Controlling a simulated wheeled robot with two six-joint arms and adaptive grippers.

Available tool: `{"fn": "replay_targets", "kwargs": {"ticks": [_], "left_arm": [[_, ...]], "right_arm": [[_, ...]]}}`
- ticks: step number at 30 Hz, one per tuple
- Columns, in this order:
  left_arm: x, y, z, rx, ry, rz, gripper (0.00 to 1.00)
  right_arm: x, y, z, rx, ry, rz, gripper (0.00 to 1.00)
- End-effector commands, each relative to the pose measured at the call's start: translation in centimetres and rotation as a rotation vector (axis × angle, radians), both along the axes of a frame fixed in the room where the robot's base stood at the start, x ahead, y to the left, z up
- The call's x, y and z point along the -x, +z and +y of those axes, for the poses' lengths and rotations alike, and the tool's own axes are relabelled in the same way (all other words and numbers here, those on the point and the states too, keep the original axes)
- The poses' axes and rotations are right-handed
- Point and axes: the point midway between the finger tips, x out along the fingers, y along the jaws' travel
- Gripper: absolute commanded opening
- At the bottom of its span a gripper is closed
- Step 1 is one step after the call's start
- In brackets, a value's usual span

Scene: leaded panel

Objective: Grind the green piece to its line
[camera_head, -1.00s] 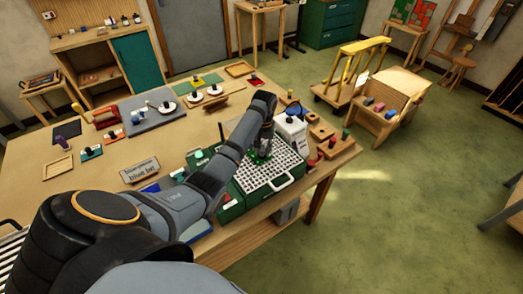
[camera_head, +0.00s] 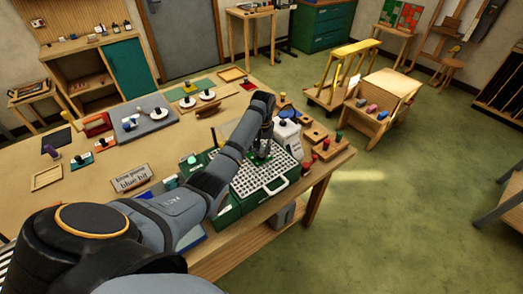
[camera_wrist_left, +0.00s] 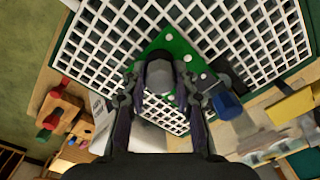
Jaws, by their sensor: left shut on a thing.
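The green piece (camera_wrist_left: 185,48) is a flat plate with white dots, seen in the left wrist view against the white grid top of the grinder (camera_wrist_left: 225,25). A grey rounded knob (camera_wrist_left: 160,72) stands up from the piece, and my left gripper (camera_wrist_left: 160,92) is shut on it. In the head view my left gripper (camera_head: 262,152) points down over the grid of the green-bodied grinder (camera_head: 272,184), and a little green (camera_head: 259,161) shows under it. The fingers hide part of the piece. I cannot tell its line or whether it touches the grid. My right gripper is not in view.
A white container (camera_head: 286,138) stands close behind the gripper. Small red and green knobbed items (camera_head: 325,143) sit at the bench's right edge. Bare bench (camera_head: 95,190) shows at left.

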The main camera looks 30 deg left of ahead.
Motion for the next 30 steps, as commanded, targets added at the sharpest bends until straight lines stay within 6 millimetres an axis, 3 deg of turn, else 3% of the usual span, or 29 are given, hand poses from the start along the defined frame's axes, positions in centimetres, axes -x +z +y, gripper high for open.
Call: {"fn": "replay_targets", "kwargs": {"ticks": [15, 30], "left_arm": [[2.1, 0.2, 1.2, -0.003, 0.002, 0.002, 0.0], [2.5, 0.0, 1.5, -0.004, 0.002, 0.001, 0.0]], "right_arm": [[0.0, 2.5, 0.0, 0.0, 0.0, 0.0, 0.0], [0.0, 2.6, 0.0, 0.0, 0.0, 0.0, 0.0]]}}
